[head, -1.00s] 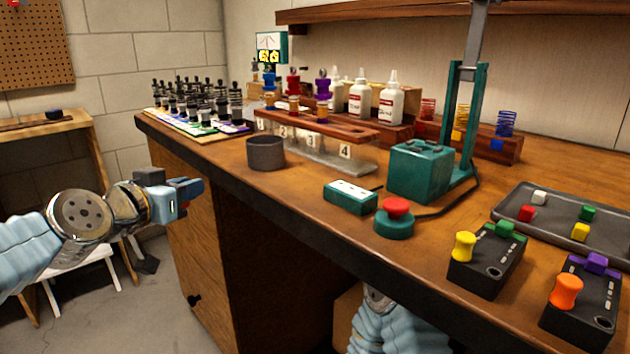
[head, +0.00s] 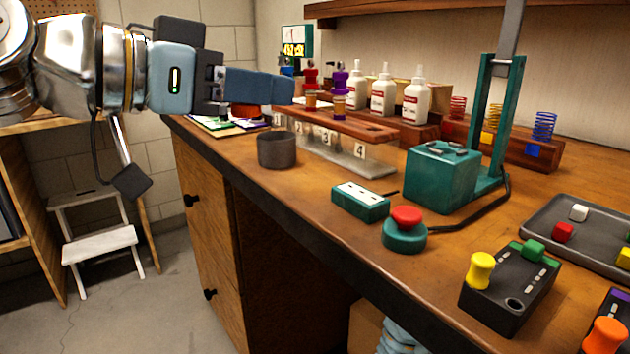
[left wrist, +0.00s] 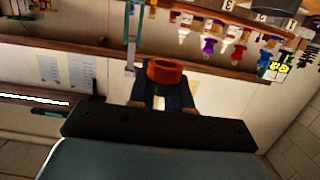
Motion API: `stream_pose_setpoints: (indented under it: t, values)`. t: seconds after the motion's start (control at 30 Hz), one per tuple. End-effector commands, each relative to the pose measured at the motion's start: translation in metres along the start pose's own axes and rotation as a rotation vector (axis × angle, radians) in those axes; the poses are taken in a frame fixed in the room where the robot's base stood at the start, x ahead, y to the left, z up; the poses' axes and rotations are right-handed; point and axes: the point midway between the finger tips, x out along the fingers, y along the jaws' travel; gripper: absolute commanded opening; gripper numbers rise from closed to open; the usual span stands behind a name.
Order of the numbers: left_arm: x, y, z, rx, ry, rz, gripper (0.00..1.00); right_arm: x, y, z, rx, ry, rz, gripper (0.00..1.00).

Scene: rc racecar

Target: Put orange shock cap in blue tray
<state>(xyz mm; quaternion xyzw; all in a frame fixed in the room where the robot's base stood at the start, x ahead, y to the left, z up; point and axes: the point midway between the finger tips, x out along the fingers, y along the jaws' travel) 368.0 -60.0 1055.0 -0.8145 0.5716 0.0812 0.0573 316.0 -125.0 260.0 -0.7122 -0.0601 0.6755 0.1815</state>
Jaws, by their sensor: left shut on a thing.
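My left gripper (head: 284,90) reaches in from the upper left of the head view, above the far part of the bench. In the left wrist view its dark fingers (left wrist: 165,92) are shut on a round orange cap (left wrist: 166,71) with a hollow top. The cap is held at the fingertips, clear of the bench. In the head view the fingers largely hide the held cap. I cannot make out a blue tray in these frames. My right gripper is not in view.
A dark round cup (head: 277,151) stands near the bench's front edge, beside a numbered shock rack (head: 350,128). White bottles (head: 382,97) stand behind. A teal press (head: 441,178), a red button (head: 406,217) and a grey tray of blocks (head: 545,213) are farther right.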

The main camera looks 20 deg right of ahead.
Motion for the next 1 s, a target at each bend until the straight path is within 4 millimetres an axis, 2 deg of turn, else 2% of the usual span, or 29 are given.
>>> stream_pose_setpoints:
  t: [0.17,0.37,0.5,0.6,0.87,1.0]
  values:
    - [0.029,-0.013,0.009,-0.003,-0.005,0.0,0.0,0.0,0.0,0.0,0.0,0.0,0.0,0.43]
    - [0.085,-0.037,0.023,-0.003,-0.005,0.001,0.0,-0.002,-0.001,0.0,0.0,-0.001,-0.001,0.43]
    - [0.113,-0.049,0.049,-0.004,-0.004,0.0,0.0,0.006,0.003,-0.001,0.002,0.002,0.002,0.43]
    - [0.126,-0.054,0.06,-0.002,-0.003,-0.001,0.0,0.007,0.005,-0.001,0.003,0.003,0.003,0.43]
    - [0.142,-0.061,0.074,-0.002,-0.003,-0.001,0.0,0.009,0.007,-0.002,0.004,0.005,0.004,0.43]
    - [0.147,-0.062,0.098,-0.003,-0.002,-0.002,0.0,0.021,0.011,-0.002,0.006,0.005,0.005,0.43]
